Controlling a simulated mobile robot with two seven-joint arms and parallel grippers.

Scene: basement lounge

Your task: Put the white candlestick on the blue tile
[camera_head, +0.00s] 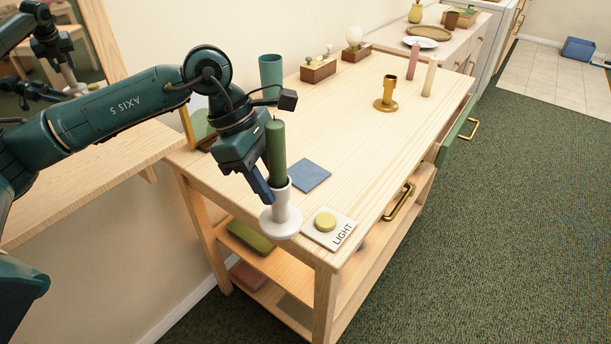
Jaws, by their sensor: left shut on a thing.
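The white candlestick (282,210) holds an upright green candle (276,147). It is at the near left corner of the wooden table, its round base overlapping the near edge in the picture. I cannot tell whether the base touches the tabletop. My left gripper (272,190) reaches down from the left and is shut on the candlestick just below the candle; the gripper hides part of its left side. The blue tile (307,175) lies flat and bare on the table, behind and right of the candlestick. My right gripper is not in view.
A white LIGHT panel with a yellow button (325,222) lies right of the candlestick. A teal cup (271,75) stands at the back left. A brass candlestick (386,95) stands farther along, with pink and cream candles beyond it. The tabletop (350,140) right of the tile is clear.

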